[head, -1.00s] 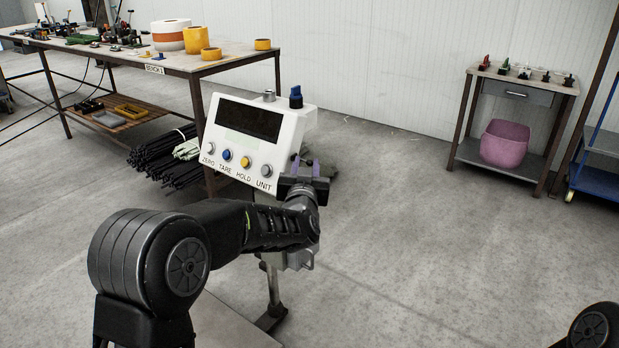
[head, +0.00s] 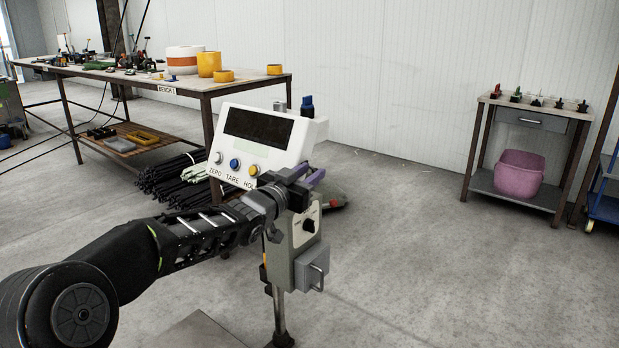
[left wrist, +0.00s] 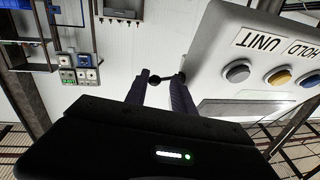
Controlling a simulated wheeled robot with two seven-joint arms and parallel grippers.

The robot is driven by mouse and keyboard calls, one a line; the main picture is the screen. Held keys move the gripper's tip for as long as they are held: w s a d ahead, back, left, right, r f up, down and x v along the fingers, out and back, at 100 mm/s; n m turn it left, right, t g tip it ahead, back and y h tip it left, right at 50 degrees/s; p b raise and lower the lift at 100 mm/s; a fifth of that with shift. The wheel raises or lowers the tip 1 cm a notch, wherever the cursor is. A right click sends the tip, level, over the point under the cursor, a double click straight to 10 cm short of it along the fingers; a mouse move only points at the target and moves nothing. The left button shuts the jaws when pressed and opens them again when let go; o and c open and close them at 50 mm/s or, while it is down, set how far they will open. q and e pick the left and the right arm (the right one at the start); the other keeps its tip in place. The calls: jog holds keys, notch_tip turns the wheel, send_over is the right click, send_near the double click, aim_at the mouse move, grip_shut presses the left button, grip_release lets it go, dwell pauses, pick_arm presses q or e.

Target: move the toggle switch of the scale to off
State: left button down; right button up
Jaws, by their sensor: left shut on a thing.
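The scale's white display unit (head: 262,135) stands on a post, with a dark screen and a row of buttons facing me. It also shows at the upper right in the left wrist view (left wrist: 215,62). My left gripper (head: 314,178) is at the unit's right side, covering part of its lower right corner. In the left wrist view, the black toggle switch (left wrist: 167,78) sticks out from the unit's side between the fingers (left wrist: 162,88), and the gripper is shut on it. The toggle is hidden in the head view. My right gripper is out of view.
Below the display, a grey box (head: 307,245) with a black knob and a handle sits on the post. A workbench (head: 190,92) stands behind at left, with black rods (head: 165,185) beneath. A small table (head: 535,108) stands at right.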

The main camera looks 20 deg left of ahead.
pick_arm(q)
jog(key=shift+r, duration=0.35)
jog(key=c, duration=1.5)
grip_release()
jog(key=o, duration=0.4)
jog(key=shift+w+f, duration=0.1)
jog(key=shift+f, duration=0.15)
